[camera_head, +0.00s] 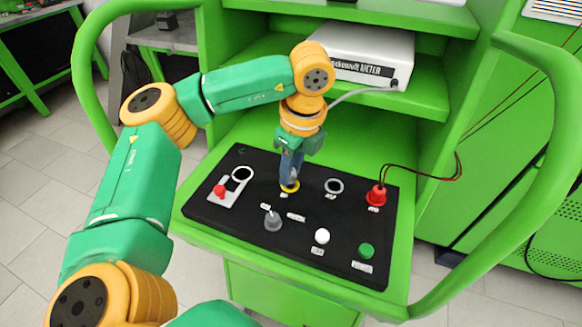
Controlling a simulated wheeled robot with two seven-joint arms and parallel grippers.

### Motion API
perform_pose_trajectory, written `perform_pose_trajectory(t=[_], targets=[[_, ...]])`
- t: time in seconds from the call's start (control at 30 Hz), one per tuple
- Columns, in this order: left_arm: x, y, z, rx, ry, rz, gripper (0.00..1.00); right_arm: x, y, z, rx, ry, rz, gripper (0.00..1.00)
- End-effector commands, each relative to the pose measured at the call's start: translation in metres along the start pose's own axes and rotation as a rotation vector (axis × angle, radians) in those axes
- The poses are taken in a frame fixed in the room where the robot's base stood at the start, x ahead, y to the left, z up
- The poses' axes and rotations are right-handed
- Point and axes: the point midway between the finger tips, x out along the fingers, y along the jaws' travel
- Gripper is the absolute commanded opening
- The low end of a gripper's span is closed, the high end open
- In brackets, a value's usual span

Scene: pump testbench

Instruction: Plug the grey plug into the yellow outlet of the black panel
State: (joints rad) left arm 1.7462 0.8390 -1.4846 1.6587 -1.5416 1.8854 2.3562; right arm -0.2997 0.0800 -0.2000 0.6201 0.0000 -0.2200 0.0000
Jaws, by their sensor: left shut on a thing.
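The black panel (240,220) lies on the green bench. The yellow outlet (289,188) is a yellow ring in its upper middle part. My left gripper (290,170) points down directly over the yellow outlet and is shut. A grey cable (362,91) runs from the white meter box to behind this gripper's wrist. The grey plug is mostly hidden by the fingers, and I cannot tell how deep it sits in the outlet. My right gripper is out of view.
The panel also carries a red switch (219,190), two ringed sockets, a red plug (376,195) with thin wires, a grey knob (273,221), a white button (321,236) and a green button (366,251). The white meter box (358,55) stands on the shelf behind. Green rails curve along both sides.

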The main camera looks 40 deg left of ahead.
Motion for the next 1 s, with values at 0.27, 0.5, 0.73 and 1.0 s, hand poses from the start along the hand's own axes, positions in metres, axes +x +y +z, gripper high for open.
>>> perform_pose_trajectory(t=[0.27,0.5,0.73,1.0], targets=[[0.006,0.0,-0.001,0.0,0.0,0.0,0.0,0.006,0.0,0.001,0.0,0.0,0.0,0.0],[0.01,0.0,-0.002,0.0,0.0,0.0,0.0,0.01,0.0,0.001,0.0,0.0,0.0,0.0],[0.014,0.0,-0.002,0.0,0.0,0.0,0.0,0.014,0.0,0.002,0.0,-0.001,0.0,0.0],[0.014,0.0,-0.002,0.0,0.0,0.0,0.43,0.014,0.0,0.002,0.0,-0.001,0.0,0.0]])
